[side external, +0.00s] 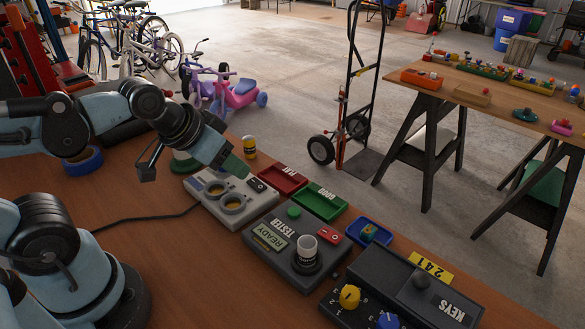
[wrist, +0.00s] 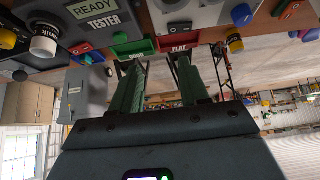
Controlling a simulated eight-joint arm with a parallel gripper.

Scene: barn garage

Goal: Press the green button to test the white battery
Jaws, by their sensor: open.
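The grey tester (side external: 268,255) stands on the wooden bench, with "READY" on its display. The green button (side external: 294,212) is a round knob at its far end; it also shows in the wrist view (wrist: 119,38). The white battery (side external: 307,246) stands upright in the tester's round black socket, and it shows at the upper left of the wrist view (wrist: 44,42). My gripper (side external: 237,167) is open and empty, above the grey two-dial box and left of the green button, apart from it. In the wrist view its two green fingers are spread (wrist: 160,68).
A red FLAT tray (side external: 270,178) and green GOOD tray (side external: 330,210) lie beyond the tester. A red switch (side external: 329,235), blue tray (side external: 386,235) and KEYS box (side external: 425,300) are to the right.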

